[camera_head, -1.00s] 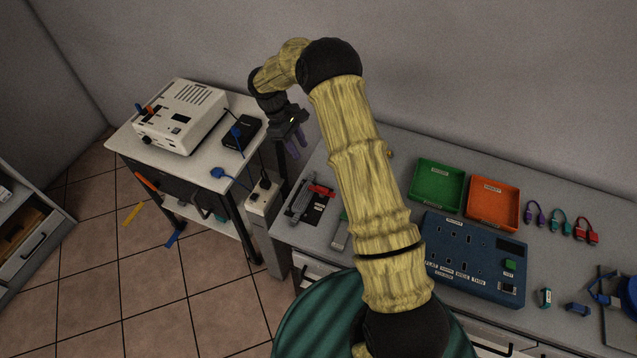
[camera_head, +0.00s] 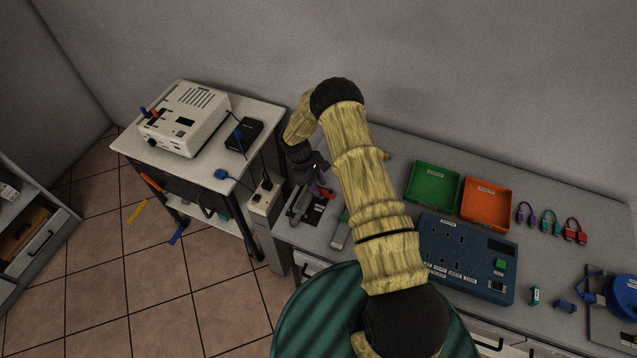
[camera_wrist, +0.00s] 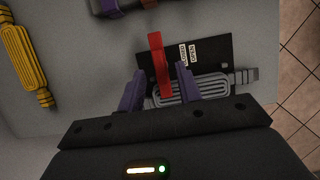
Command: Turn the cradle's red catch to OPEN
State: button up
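The red catch (camera_wrist: 157,62) shows in the wrist view as a red bar on the cradle's black plate (camera_wrist: 212,50). Two small white labels, one reading OPEN (camera_wrist: 194,52), lie to the right of the bar. The grey ribbed cradle part (camera_wrist: 215,87) lies below them, partly hidden by my fingers. In the head view the catch (camera_head: 328,196) and cradle (camera_head: 298,204) sit at the bench's left end. My gripper (camera_wrist: 157,92) is open, its purple fingers on either side of the bar in the picture. Contact cannot be told. In the head view my gripper (camera_head: 319,182) is just above the catch.
A white power strip (camera_head: 264,200) stands left of the bench, beside a cart with a white device (camera_head: 185,120). A green tray (camera_head: 433,184), an orange tray (camera_head: 487,204) and a blue panel (camera_head: 465,258) lie to the right. A yellow ribbed object (camera_wrist: 24,62) lies left in the wrist view.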

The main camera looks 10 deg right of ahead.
jog(key=shift+d+f, duration=0.1)
jog(key=shift+f, duration=0.25)
jog(key=shift+s, duration=0.15)
grip_shut()
